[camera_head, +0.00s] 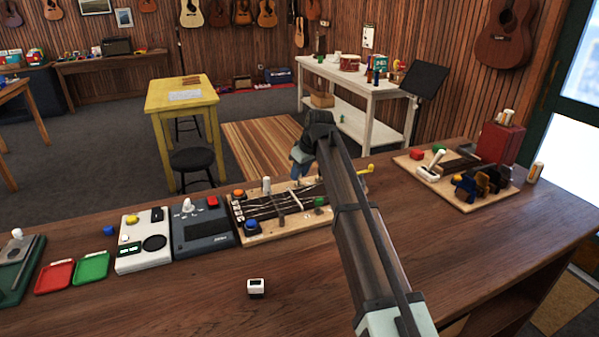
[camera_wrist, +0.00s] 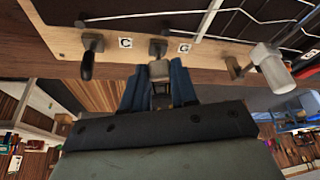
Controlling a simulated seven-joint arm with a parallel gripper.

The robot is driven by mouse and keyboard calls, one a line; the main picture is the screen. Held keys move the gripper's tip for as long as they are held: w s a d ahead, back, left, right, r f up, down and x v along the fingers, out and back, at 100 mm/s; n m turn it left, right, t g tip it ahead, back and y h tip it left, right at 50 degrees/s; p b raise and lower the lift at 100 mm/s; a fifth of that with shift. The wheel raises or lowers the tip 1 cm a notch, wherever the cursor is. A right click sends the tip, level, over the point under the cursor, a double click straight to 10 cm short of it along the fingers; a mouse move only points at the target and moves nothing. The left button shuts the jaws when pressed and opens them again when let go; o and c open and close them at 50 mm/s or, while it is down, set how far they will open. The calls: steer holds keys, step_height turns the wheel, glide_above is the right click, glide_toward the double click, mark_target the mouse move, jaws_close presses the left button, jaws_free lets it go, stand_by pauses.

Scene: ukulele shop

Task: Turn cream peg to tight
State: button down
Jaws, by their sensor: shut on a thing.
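A tan board (camera_head: 285,230) with dark bars and thin strings lies on the counter. My gripper (camera_wrist: 157,90) is at its far edge, with its blue fingers shut on a small pale peg, which I take for the cream peg (camera_wrist: 159,69). That peg looks grey-beige in shade, and most of it is hidden between the fingers. A black peg (camera_wrist: 88,60) and a white peg (camera_wrist: 272,68) stand apart on either side. Letter tags (camera_wrist: 125,43) sit by the pegs. In the head view my gripper (camera_head: 302,166) is largely hidden by my wrist.
A dark grey box (camera_head: 202,235) and a white box (camera_head: 143,252) stand left of the board. A small white block (camera_head: 256,286) lies in front. A second board (camera_head: 470,200) with small parts is at the right. The counter (camera_head: 300,300) is mostly clear in front.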

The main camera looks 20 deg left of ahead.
steer(key=n, duration=0.1)
steer(key=n+g, duration=0.1)
steer(key=n, duration=0.2)
steer(key=shift+w+n+g, duration=0.25)
steer(key=shift+n+g, duration=0.05)
steer(key=shift+g, duration=0.1)
steer(key=n+g, duration=0.1)
steer(key=n, duration=0.3)
steer(key=shift+g, duration=0.3)
steer(key=shift+n, duration=0.3)
steer(key=c, duration=0.9)
jaws_free()
steer(key=v, duration=1.4)
